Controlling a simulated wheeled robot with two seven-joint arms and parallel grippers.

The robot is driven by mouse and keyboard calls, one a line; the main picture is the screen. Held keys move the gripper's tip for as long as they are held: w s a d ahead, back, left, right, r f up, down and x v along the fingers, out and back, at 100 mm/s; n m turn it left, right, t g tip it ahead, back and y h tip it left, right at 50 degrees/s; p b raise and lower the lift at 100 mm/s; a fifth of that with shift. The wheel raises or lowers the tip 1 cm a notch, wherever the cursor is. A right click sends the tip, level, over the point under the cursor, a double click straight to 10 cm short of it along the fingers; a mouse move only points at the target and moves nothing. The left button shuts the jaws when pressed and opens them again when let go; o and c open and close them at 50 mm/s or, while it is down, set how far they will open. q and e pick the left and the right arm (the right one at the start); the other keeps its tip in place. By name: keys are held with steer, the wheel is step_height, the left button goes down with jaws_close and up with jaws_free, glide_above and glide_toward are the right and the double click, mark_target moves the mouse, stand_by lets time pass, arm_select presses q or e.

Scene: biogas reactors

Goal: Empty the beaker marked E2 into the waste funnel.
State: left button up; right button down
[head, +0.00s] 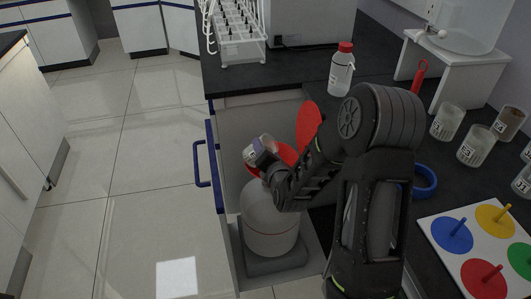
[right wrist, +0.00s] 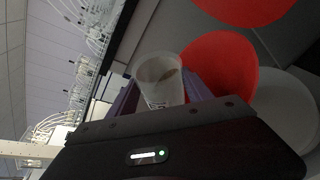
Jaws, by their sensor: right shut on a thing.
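My right gripper (head: 264,153) is shut on a clear beaker (head: 250,152) with a white label, which I cannot read. In the right wrist view the beaker (right wrist: 152,88) sits between purple fingers, with a brownish patch inside near its mouth. The beaker is beside and partly over the red waste funnel (head: 287,154), which tops a white jug (head: 270,222). The funnel also shows in the right wrist view (right wrist: 220,65), right of the beaker. No stream is visible. I cannot tell the beaker's exact tilt. My left gripper is out of view.
A round red lid (head: 308,123) stands upright behind the funnel. The jug is in an open cabinet bay under the dark bench.

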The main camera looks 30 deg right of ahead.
steer(key=shift+d+m+t+y+b, duration=0.25)
steer(key=shift+m+t+b, duration=0.25)
steer(key=shift+m+b, duration=0.35)
steer(key=shift+s+d+r+m+t+y+b, duration=0.15)
steer(key=shift+m+t, duration=0.1)
steer(key=shift+m, duration=0.35)
steer(key=shift+w+d+r+m+t+y+b, duration=0.15)
steer(key=shift+m+t, duration=0.1)
steer(key=shift+m, duration=0.3)
steer(key=shift+a, duration=0.1)
steer(key=shift+s+r+b, duration=0.1)
steer(key=shift+s+b, duration=0.05)
steer(key=shift+b, duration=0.5)
steer(key=shift+s+d+r+m+t+h+b, duration=0.15)
steer(key=shift+s+d+r+m+t+b, duration=0.25)
steer(key=shift+m+b, duration=1.1)
steer(key=shift+s+d+r+m+t+h+b, duration=0.15)
steer(key=shift+d+m+t+b, duration=0.65)
steer(key=shift+b, duration=1.15)
steer(key=shift+s+d+r+m+t+h+b, duration=0.2)
steer(key=shift+s+m+t+b, duration=0.15)
steer(key=shift+m+b, duration=1.25)
step_height(320, 180, up, 6)
steer(key=p, duration=0.3)
